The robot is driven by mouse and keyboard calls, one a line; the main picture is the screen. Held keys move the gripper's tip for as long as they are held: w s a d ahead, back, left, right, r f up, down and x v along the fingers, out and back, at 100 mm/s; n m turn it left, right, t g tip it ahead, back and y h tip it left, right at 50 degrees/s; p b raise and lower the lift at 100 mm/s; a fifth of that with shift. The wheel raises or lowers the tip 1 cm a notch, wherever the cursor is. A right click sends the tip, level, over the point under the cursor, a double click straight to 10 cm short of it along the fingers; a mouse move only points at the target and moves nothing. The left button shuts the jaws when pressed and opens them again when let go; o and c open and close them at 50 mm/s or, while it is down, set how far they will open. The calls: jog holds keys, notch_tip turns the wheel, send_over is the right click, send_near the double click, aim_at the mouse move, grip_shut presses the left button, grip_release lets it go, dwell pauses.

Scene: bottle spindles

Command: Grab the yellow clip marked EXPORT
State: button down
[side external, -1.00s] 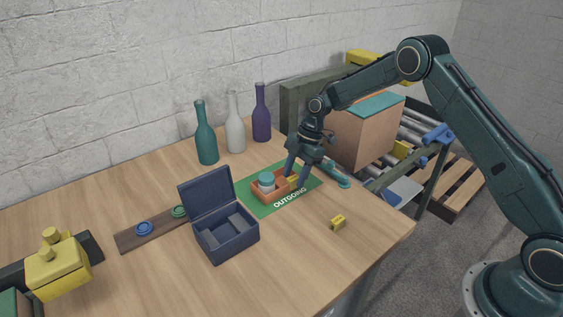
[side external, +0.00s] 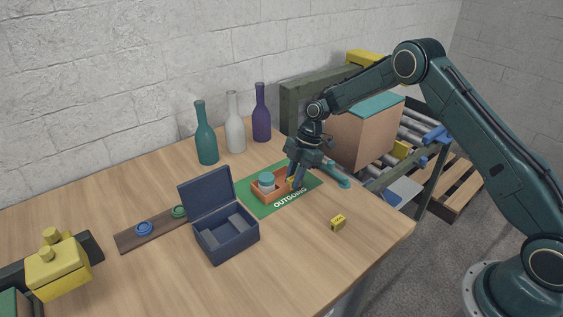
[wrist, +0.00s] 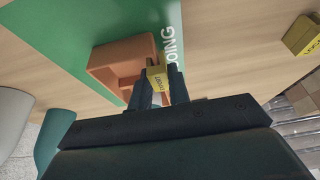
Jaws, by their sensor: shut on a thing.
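A yellow clip (wrist: 157,78) with dark lettering too small to read sits between the fingers of my gripper (wrist: 163,88) in the wrist view. The fingers are shut on it. It is at the edge of an orange tray (wrist: 104,62), and I cannot tell whether it is lifted. In the side view my gripper (side external: 297,186) points down at the right end of the tray (side external: 263,198), largely hiding the clip.
An open navy box (side external: 228,243) stands front left. Teal (side external: 206,140), white (side external: 235,132) and purple (side external: 261,118) bottles stand behind. The table's front right is mostly clear.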

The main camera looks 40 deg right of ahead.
notch_tip(320, 180, up, 20)
dwell(1.0)
jog(key=shift+a, duration=0.1)
dwell(0.5)
